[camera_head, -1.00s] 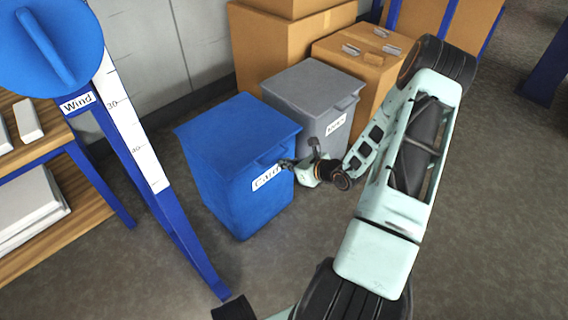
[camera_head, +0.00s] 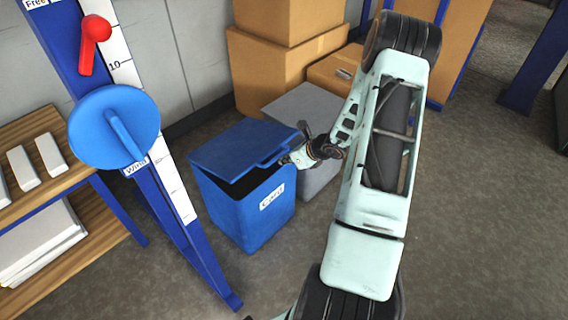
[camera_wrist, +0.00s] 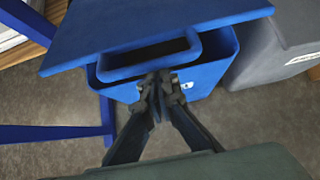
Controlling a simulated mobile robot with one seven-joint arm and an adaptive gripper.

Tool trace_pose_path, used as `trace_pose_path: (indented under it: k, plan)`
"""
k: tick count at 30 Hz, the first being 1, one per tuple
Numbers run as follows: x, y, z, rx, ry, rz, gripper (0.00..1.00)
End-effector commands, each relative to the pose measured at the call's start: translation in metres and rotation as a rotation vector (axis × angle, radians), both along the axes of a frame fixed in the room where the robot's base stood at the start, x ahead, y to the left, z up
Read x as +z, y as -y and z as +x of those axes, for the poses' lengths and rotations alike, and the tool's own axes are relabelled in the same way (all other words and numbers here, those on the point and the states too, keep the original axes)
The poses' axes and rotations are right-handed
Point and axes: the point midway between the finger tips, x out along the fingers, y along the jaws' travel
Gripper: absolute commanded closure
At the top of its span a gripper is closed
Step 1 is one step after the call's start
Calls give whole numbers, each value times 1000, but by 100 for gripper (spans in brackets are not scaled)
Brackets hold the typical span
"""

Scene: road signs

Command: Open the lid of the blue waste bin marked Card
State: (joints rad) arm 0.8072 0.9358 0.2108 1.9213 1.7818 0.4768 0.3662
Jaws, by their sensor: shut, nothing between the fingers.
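The blue waste bin (camera_head: 252,213) with the white Card label (camera_head: 271,196) stands on the floor in the head view. Its blue lid (camera_head: 238,148) is tilted up part way, with a dark gap along the front. In the wrist view the lid (camera_wrist: 150,22) and its loop handle (camera_wrist: 150,56) lie above the bin's body (camera_wrist: 208,75). My gripper (camera_wrist: 158,84) is shut and empty, its fingertips at the handle's front edge; whether they touch it is unclear. In the head view my gripper (camera_head: 286,159) is at the lid's front right edge.
A grey bin (camera_head: 312,108) stands close to the right of the blue bin, partly behind my arm. Cardboard boxes (camera_head: 270,65) are stacked behind. A blue post with a round blue disc (camera_head: 90,128) and a wooden shelf (camera_head: 95,245) stand at the left. Floor at the right is free.

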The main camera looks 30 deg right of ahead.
Motion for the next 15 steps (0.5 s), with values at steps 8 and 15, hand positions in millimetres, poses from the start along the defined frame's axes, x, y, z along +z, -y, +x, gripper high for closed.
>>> trace_pose_path:
  k: [8,15]
  plan:
    - [62,-6,22,2,4,-1,100]
    - [114,-18,50,4,3,-1,100]
